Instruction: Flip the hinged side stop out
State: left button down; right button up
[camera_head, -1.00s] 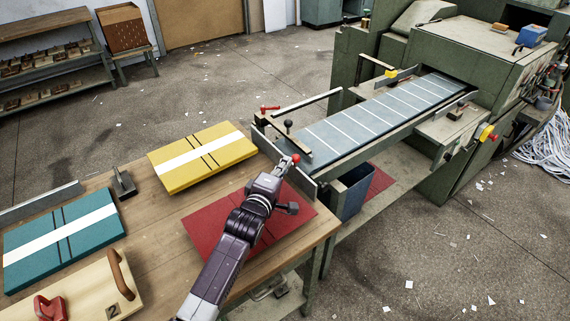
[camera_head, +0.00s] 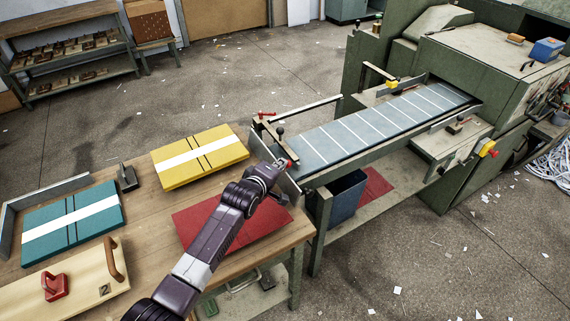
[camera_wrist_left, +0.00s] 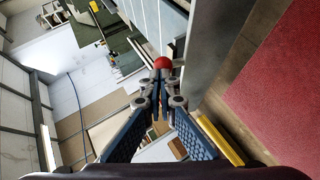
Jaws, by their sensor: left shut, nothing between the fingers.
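The hinged side stop appears to be the grey upright plate (camera_head: 287,184) at the feed end of the blue feeder bed (camera_head: 350,135), beside the table edge. A small red knob (camera_head: 292,162) is near its top edge; it also shows in the left wrist view as a red ball (camera_wrist_left: 163,62). My left gripper (camera_head: 281,166) is shut and empty, its tips right at the red ball. I cannot tell whether they touch it. The grey plate runs along the right of the fingers in the left wrist view (camera_wrist_left: 222,60). The hinge is hidden. My right gripper is not in view.
A red board (camera_head: 255,232) lies under my left arm. Yellow (camera_head: 185,172) and teal (camera_head: 50,228) boards lie further left on the wooden table. A black-knobbed lever (camera_head: 280,131) and red handle (camera_head: 266,115) stand near the gripper. A blue bin (camera_head: 346,197) is below the feeder.

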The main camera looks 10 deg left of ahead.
aim_at(290, 162)
pick_arm(q)
jog(key=shift+w+d+r, duration=0.2)
jog(key=shift+w+d, duration=0.1)
jog(key=shift+d, duration=0.25)
jog(key=shift+w+d+f, duration=0.2)
jog(key=shift+w+d, duration=0.05)
jog(key=shift+w+d+f, duration=0.1)
jog(key=shift+w, duration=0.15)
jog(key=shift+w+d+f+b, duration=0.15)
jog(key=shift+w+d+b, duration=0.25)
jog(key=shift+w, duration=0.1)
jog(key=shift+w+d, duration=0.1)
jog(key=shift+d, duration=0.1)
jog(key=shift+w+d, duration=0.1)
jog(key=shift+d, duration=0.1)
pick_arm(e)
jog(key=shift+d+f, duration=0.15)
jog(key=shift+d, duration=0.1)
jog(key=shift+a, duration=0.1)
